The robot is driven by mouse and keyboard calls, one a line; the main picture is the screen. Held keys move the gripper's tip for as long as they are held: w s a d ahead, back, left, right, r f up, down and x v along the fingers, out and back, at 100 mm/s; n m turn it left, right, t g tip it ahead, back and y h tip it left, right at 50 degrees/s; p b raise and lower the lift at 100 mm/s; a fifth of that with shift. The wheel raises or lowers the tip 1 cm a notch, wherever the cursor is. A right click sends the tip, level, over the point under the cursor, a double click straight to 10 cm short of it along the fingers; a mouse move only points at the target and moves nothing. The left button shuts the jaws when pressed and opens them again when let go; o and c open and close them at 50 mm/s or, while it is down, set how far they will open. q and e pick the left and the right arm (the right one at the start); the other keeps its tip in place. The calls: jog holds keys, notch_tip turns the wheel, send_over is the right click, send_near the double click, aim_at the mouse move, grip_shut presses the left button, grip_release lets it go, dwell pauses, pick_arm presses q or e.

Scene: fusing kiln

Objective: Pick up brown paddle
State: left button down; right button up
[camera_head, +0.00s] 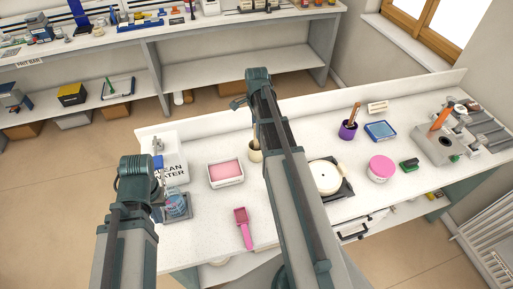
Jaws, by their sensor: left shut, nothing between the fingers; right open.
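No plainly brown paddle can be made out. A flat, handled pink paddle (243,226) lies on the white worktable, between my two arms. Brown handles stand in a purple pot (348,131) and in a beige pot (254,153) partly behind my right arm. An orange-brown upright piece (441,117) stands in a grey block at the right. My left gripper (159,188) is shut and empty near the water container, its fingers small and hard to see. My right gripper (238,103) is open and empty, raised above the table's back edge, mostly hidden by its arm.
The worktable (210,240) also holds a clean-water container (175,172), a pink-filled tray (225,173), a round white disc (325,177), a pink-lidded jar (380,168) and a blue tray (380,131). A loaded shelf stands behind. The table front near the pink paddle is clear.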

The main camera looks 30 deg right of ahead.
notch_tip(320, 180, down, 2)
jog(key=shift+f+b, duration=0.1)
jog(key=shift+b, duration=0.55)
grip_shut()
